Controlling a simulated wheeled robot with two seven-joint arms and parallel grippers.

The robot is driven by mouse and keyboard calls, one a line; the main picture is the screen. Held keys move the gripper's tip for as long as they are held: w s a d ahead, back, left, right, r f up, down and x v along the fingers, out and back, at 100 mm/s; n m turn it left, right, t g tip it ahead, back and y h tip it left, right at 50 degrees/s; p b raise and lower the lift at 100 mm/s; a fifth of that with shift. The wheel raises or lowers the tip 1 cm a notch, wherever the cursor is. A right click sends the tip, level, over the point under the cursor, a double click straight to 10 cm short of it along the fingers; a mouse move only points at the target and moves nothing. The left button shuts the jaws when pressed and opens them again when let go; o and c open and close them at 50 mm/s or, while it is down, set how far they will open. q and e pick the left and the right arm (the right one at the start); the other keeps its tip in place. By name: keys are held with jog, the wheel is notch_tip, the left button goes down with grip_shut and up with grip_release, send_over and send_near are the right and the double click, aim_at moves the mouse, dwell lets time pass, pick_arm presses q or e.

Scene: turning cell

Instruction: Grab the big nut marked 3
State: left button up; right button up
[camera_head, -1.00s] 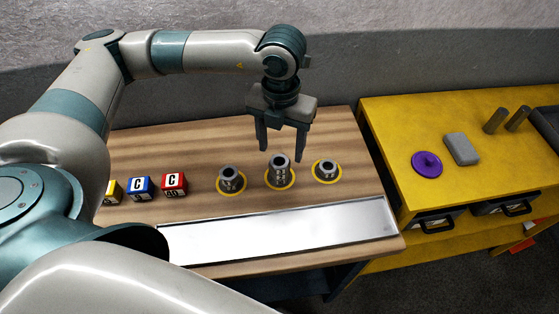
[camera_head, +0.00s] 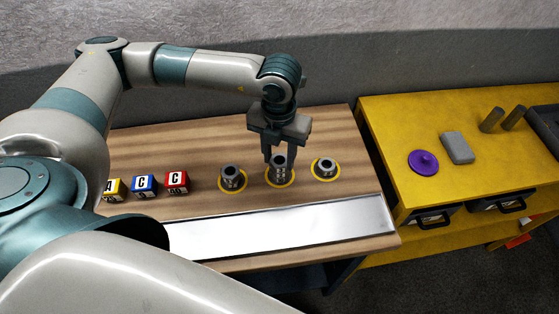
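Three grey metal nuts stand on yellow rings on the wooden table: a left nut (camera_head: 232,177), a taller middle stack or nut (camera_head: 280,172) and a right nut (camera_head: 326,167). Small markings show on their sides, but I cannot read which one is marked 3. My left gripper (camera_head: 279,157) points down at the middle one, its fingertips around or just behind its top. The fingers are apart; contact with the metal cannot be made out. My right gripper is not in view.
Yellow, blue (camera_head: 144,186) and red (camera_head: 177,181) lettered blocks stand left of the nuts. A shiny metal strip (camera_head: 285,228) lies along the table's front. A yellow bench (camera_head: 400,130) at the right holds a purple disc (camera_head: 423,162), a grey block (camera_head: 458,148) and two grey cylinders.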

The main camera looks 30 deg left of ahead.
aim_at(281, 160)
pick_arm(q)
jog(key=c, duration=0.6)
jog(key=shift+r+b, duration=0.6)
jog(key=shift+r, duration=0.2)
jog(key=shift+w+d+r+b, duration=0.1)
jog(key=shift+d+r+b, duration=0.1)
jog(key=shift+r+b, duration=0.8)
jog(key=w+d+r+b, duration=0.1)
jog(key=d+r, duration=0.1)
jog(key=d, duration=0.1)
jog(key=w+d+r+b, duration=0.1)
jog(key=d+r, duration=0.2)
jog(key=d, duration=0.1)
jog(key=w+d+r+b, duration=0.1)
jog(key=d+r, duration=0.1)
jog(key=d, duration=0.1)
jog(key=shift+w+d+r+b, duration=0.25)
jog(key=shift+w+d+b, duration=0.05)
jog(key=shift+w+b, duration=0.1)
